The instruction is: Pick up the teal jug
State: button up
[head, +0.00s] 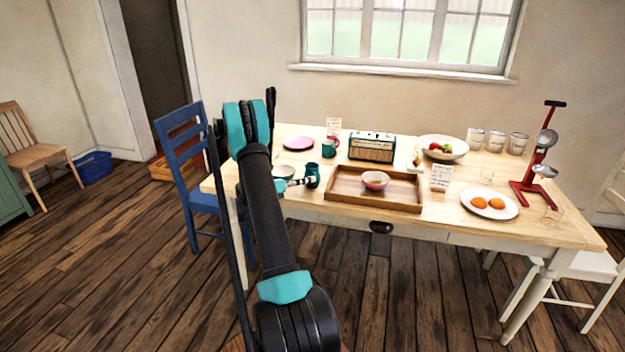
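The teal jug (313,171) stands upright on the wooden table, near its front edge and left of a wooden tray. My arm rises in the foreground and hides part of the table's left end. The end of my gripper (301,182) shows just right of the arm, low beside the jug and overlapping its left side in the picture. The gripper is small and partly hidden, so I cannot tell whether its fingers are open or shut, or whether they touch the jug.
The tray (346,199) holds a pink bowl (375,180). A pale bowl (285,171) is left of the jug, with a teal mug (328,149) behind it. A radio (371,147) stands further back. A blue chair (184,150) is at the table's left end.

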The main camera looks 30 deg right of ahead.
jog(key=x, duration=0.3)
jog(key=shift+d+f, duration=0.1)
jog(key=shift+d, duration=0.25)
jog(key=shift+c, duration=0.2)
grip_shut()
